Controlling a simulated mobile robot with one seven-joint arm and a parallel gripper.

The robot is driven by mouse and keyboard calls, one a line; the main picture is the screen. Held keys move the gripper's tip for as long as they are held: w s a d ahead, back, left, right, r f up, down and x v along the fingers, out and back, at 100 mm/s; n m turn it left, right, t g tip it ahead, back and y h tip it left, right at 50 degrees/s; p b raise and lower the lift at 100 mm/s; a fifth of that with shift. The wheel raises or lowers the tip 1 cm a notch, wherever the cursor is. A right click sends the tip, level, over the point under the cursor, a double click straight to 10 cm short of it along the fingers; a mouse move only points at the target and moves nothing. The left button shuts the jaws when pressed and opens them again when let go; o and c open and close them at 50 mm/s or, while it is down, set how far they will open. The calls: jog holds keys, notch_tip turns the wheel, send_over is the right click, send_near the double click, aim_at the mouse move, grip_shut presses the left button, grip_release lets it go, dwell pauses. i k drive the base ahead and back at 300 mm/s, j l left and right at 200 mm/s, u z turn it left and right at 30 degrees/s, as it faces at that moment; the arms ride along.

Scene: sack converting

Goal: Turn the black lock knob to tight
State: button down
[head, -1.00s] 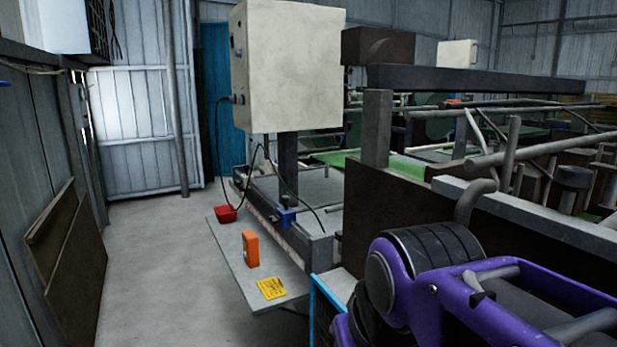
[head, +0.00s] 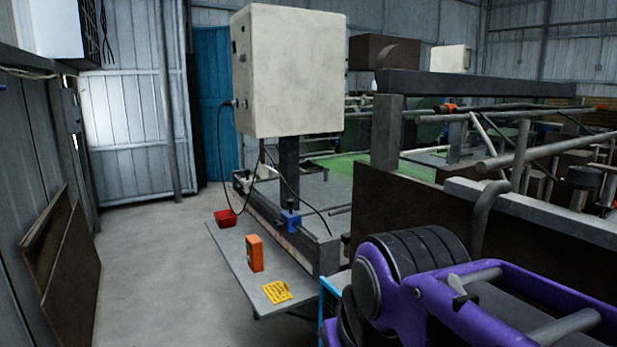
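I cannot make out the black lock knob for certain. A small blue block (head: 290,219) sits on the near rail of the machine frame, below the cream cabinet; a small dark part shows at its top, too small to identify. My gripper is not in view, so whether it is open or shut does not show.
A grey shelf (head: 236,268) along the machine holds a red tray (head: 227,217), an orange device (head: 254,253) and a yellow card (head: 277,292). A cream cabinet (head: 288,75) with a hanging black cable stands above. Brown boards (head: 62,262) lean at left. The grey floor (head: 150,270) between is clear.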

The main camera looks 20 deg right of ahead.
aim_at(582, 176)
jog(key=j+z, duration=0.4)
jog(key=z, duration=1.6)
